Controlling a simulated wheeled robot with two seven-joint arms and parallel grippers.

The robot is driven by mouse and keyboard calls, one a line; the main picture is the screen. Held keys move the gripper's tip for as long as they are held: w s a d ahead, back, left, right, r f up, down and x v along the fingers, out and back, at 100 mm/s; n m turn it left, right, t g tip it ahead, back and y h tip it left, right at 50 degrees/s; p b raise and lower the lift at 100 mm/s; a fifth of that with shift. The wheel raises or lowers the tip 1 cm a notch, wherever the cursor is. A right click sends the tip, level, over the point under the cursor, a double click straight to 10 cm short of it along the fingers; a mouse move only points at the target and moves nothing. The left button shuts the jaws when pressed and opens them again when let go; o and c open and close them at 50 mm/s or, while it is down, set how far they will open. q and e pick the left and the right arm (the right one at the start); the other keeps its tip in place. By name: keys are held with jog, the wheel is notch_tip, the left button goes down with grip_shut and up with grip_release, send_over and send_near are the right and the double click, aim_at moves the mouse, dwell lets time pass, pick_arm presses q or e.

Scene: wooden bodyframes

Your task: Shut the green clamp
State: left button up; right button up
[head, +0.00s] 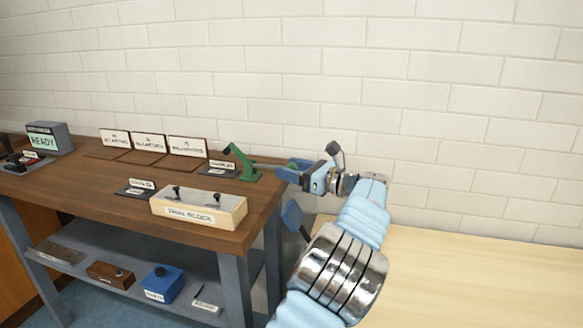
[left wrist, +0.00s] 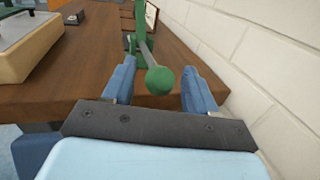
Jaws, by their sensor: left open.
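The green clamp (head: 240,165) stands near the right end of the brown workbench, close to the wall. Its lever slants out to the right toward my left gripper (head: 292,170). In the left wrist view the clamp (left wrist: 141,22) is at the top, and its grey lever ends in a green ball knob (left wrist: 160,80). The knob lies between the two blue fingers of my left gripper (left wrist: 160,92). The fingers are open, with a gap on each side of the knob. My right gripper is in neither view.
The workbench (head: 110,216) also holds a light wooden block (head: 198,207) with dark knobs, several label cards (head: 148,142) and a READY display (head: 48,138). A lower shelf carries a blue box (head: 163,283). The white brick wall (left wrist: 262,60) runs close along the gripper's right side.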

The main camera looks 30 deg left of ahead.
pick_arm(q)
jog(key=shift+a, duration=0.2)
jog(key=shift+c, duration=0.3)
grip_shut()
